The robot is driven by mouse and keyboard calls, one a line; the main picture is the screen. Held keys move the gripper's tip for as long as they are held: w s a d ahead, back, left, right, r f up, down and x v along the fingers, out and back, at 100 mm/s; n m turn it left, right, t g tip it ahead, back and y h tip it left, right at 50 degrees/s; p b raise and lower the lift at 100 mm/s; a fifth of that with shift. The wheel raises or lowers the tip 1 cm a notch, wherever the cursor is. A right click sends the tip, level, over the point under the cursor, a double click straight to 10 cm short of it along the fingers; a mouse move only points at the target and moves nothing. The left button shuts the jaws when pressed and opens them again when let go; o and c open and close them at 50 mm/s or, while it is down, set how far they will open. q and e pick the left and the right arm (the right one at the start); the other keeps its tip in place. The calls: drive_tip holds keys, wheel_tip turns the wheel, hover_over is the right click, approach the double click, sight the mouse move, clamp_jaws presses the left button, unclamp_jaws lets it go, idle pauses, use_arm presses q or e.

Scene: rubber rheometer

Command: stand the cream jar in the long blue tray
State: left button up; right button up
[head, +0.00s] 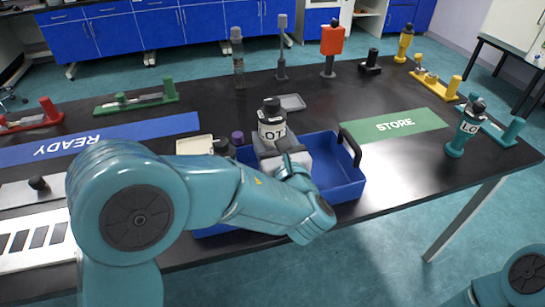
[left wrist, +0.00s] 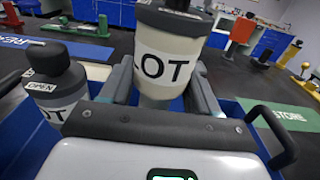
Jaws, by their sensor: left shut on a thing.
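The cream jar (head: 272,131), with a black lid and a dark-lettered label, is upright between the fingers of my left gripper (head: 283,157). In the left wrist view the jar (left wrist: 168,55) fills the space between the two fingers, which are shut on it. The long blue tray (head: 343,190) lies below and around the gripper, partly covered by my left arm. The jar is over the tray; its base is hidden, so I cannot tell if it touches the floor. My right gripper is out of view.
The green STORE mat (head: 395,125) is clear.

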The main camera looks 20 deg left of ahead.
use_arm(q)
drive_tip(key=shift+w+f+b, duration=0.1)
drive_tip(key=shift+f+b, duration=0.2)
drive_tip(key=shift+f, duration=2.05)
